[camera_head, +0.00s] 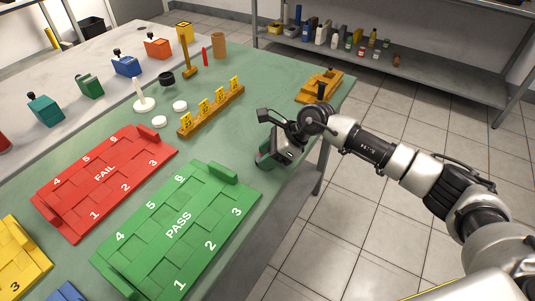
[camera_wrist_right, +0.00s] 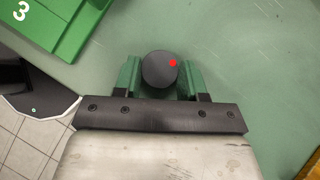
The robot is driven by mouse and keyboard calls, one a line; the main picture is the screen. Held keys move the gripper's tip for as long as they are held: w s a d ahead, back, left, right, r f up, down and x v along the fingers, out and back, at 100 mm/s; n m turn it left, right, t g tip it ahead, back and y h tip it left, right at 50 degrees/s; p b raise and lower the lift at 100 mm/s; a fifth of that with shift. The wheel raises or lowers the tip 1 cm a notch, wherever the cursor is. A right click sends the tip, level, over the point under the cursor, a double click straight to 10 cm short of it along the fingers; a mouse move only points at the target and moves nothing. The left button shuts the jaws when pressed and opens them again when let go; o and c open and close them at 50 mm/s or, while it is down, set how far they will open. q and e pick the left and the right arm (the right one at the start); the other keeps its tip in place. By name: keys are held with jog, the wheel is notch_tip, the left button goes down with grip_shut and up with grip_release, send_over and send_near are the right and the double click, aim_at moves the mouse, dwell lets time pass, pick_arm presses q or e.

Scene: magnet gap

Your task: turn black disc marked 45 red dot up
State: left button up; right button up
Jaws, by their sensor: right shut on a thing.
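A black disc (camera_wrist_right: 158,70) with a red dot (camera_wrist_right: 172,63) on the face towards the camera sits between the green fingers of my right gripper (camera_wrist_right: 161,75) in the right wrist view. The gripper is shut on it. No number is readable on the disc. In the head view my right gripper (camera_head: 266,160) is low at the right edge of the green table, and the disc is hidden there. A wooden rack (camera_head: 212,112) with several yellow number tags stands behind it to the left. My left gripper is not in view.
The green PASS tray (camera_head: 197,231) lies left of my right gripper; its corner shows in the wrist view. The red FAIL tray (camera_head: 105,180) is beyond it. White discs, a black ring (camera_head: 167,78) and a wooden block (camera_head: 319,86) stand farther back. The table's right edge is close.

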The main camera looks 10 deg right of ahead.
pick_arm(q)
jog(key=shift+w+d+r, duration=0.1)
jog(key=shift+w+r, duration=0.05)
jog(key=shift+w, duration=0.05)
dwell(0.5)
pick_arm(e)
jog(key=o, duration=1)
jog(key=c, duration=0.5)
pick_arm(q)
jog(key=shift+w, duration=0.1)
pick_arm(e)
jog(key=shift+r, duration=0.45)
jog(key=shift+r+p, duration=0.65)
jog(key=shift+r, duration=0.05)
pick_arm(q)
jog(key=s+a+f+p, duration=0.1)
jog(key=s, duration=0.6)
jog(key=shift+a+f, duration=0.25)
pick_arm(e)
jog(key=shift+r, duration=1.05)
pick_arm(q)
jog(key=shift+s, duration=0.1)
pick_arm(e)
jog(key=shift+o, duration=0.2)
